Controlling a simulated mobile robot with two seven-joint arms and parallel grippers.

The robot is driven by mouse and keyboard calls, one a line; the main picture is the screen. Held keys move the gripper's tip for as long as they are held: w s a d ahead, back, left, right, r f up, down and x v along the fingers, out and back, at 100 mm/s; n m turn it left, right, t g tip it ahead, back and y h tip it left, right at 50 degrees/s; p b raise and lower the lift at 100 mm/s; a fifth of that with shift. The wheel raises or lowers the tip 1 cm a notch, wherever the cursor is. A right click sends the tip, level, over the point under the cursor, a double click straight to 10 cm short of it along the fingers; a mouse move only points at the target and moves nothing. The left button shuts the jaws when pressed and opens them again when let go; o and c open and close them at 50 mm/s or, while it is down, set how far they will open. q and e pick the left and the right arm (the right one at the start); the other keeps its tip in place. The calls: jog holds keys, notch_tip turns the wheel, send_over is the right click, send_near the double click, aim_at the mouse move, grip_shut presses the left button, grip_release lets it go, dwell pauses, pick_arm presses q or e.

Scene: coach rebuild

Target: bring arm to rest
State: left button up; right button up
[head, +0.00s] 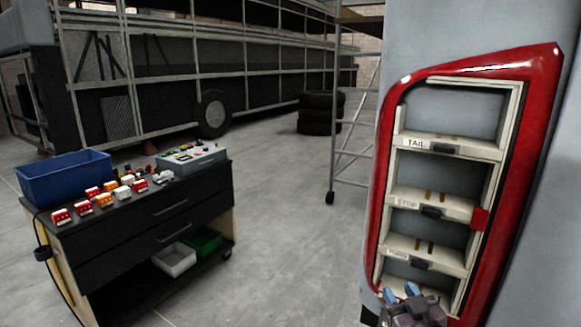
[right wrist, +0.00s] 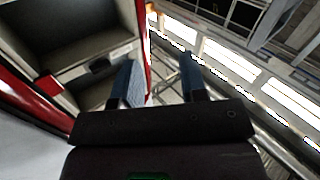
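My right gripper (head: 400,291) is low at the right of the head view, in front of the bottom of a red-framed lamp housing (head: 384,190). In the right wrist view its two blue fingers (right wrist: 158,78) stand apart with nothing between them. The housing's red rim and pale compartments also show at the left of that view (right wrist: 70,52). The compartments look empty; the upper ones are labelled TAIL and STOP, and a lower label is too small to read surely. My left gripper is in neither view.
A dark drawer cart (head: 150,230) stands at the left with a blue bin (head: 65,178), several red, orange and white lamp blocks, and a grey test box (head: 192,158). White and green trays sit on its lower shelf. Stacked tires (head: 320,112) and scaffolding stand behind. The middle floor is clear.

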jog(key=s+d+f+m+g+h, duration=0.1)
jog(key=s+d+f+g, duration=0.1)
jog(key=s+f, duration=0.9)
jog(key=s+d+f+m+g+h, duration=0.1)
jog(key=s+d+f+g, duration=0.2)
jog(key=s+f, duration=0.8)
jog(key=s+g, duration=0.1)
jog(key=s, duration=0.1)
jog(key=shift+s+f, duration=0.3)
jog(key=shift+f, duration=0.1)
